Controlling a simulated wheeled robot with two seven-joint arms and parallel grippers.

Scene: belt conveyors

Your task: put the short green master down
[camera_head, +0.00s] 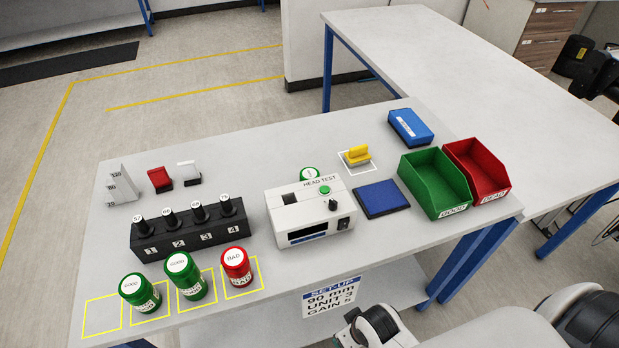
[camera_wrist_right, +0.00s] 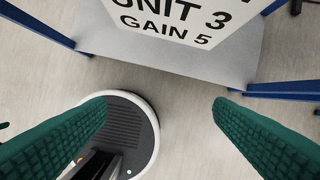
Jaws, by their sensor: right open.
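Two green masters labelled GOOD stand upright at the front left of the table in the head view: a left one (camera_head: 140,293) and one beside it (camera_head: 185,277). The left one looks a little shorter, but I cannot be sure. Each stands in a yellow outlined square. A red BAD master (camera_head: 237,267) stands right of the green pair. My right gripper (camera_wrist_right: 160,106) is open and empty, in front of the table's set-up sign (camera_wrist_right: 185,18). My left gripper is out of view.
An empty yellow square (camera_head: 103,316) lies at the front left corner. A black numbered block (camera_head: 190,232) with several knobs stands behind the masters. Green (camera_head: 436,183) and red (camera_head: 478,170) bins, a blue pad (camera_head: 382,198) and a yellow piece (camera_head: 357,154) are on the right.

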